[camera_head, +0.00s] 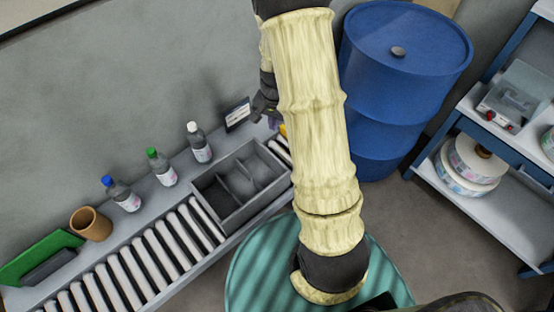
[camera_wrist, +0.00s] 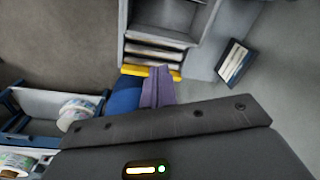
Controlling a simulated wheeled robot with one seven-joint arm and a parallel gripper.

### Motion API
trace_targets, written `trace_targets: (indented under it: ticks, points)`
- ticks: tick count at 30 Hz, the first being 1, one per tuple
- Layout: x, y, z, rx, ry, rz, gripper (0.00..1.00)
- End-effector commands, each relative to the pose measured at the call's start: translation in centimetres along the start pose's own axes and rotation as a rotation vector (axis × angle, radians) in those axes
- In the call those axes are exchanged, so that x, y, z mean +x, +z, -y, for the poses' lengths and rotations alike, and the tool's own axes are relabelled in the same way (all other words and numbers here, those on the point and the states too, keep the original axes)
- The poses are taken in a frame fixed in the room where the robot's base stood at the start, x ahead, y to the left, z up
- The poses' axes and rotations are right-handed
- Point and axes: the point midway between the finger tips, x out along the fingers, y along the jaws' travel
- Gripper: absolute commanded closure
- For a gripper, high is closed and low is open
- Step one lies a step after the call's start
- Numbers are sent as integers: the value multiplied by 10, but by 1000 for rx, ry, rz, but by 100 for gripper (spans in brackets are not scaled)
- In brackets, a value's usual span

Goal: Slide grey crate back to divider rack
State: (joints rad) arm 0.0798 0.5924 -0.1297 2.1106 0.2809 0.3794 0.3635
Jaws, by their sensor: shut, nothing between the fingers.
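The grey crate (camera_head: 257,205), open-topped with inner dividers, sits upright on the roller conveyor (camera_head: 150,262) near its right end. Its near part shows at the top of the wrist view (camera_wrist: 160,37). My gripper (camera_head: 273,122) is past the crate's right end, mostly hidden behind my arm in the head view. In the wrist view its purple fingers (camera_wrist: 157,90) are shut and empty, beside a yellow bar (camera_wrist: 150,71) at the conveyor's end and apart from the crate. A green piece with a dark grey part (camera_head: 42,258) stands at the conveyor's far left; I cannot tell if it is the divider rack.
Bottles with blue (camera_head: 122,195), green (camera_head: 161,167) and white (camera_head: 199,143) caps and a brown cup (camera_head: 90,224) line the ledge behind the rollers. A small framed sign (camera_head: 238,114) stands near my gripper. A blue drum (camera_head: 400,60) and a shelf with reels (camera_head: 465,170) are right.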

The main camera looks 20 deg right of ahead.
Motion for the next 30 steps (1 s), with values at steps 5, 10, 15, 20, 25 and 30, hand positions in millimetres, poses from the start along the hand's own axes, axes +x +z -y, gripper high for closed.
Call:
trace_targets:
  ticks: [5, 10, 15, 20, 25, 30]
  points:
    - [78, -38, -10, 238, 43, 23, 100]
    - [129, -59, -20, 400, 71, 28, 100]
    - [143, -66, -24, 454, 78, 27, 100]
    - [143, -66, -24, 454, 78, 27, 100]
    - [144, -65, -24, 452, 78, 28, 100]
    - [157, -64, -25, 451, 79, 30, 100]
